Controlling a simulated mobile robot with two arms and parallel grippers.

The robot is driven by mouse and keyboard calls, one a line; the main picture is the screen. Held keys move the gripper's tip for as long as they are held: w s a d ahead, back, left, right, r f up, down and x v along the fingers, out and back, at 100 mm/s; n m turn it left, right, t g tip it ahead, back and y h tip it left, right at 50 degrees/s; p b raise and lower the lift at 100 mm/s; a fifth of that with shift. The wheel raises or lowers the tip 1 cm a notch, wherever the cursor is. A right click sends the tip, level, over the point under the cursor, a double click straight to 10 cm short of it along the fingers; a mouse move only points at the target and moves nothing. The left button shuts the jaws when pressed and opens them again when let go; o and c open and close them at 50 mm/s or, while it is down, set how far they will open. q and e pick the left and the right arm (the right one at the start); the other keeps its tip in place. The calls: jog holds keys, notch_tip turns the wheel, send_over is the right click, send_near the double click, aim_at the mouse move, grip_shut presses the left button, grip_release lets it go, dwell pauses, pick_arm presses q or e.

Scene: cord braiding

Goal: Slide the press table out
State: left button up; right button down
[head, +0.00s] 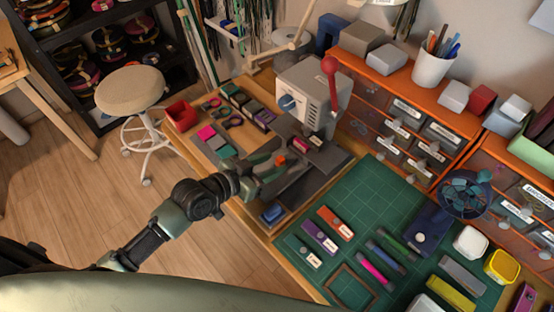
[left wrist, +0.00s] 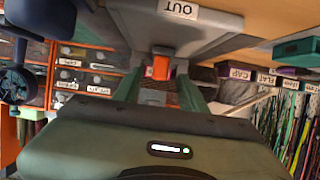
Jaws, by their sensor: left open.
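The press (head: 318,88) is a light grey machine with a red-knobbed lever on the wooden bench. Its grey press table (head: 325,157) sits low at its front; in the left wrist view the table (left wrist: 125,18) bears a label reading "OUT". An orange tab (left wrist: 161,68) sticks out from the table's edge; it also shows in the head view (head: 281,160). My left gripper (head: 279,160) is open, with its fingers on either side of the tab. In the left wrist view a gap shows between the fingers (left wrist: 160,78) and the tab. My right gripper is not in view.
A green cutting mat (head: 352,205) with several small tools and blocks lies right of the press. Orange drawer units (head: 385,110) stand behind it. A red box (head: 181,115) and small parts lie left of the press. A stool (head: 131,92) stands on the floor.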

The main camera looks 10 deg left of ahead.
pick_arm(q)
jog(key=shift+x, duration=1.25)
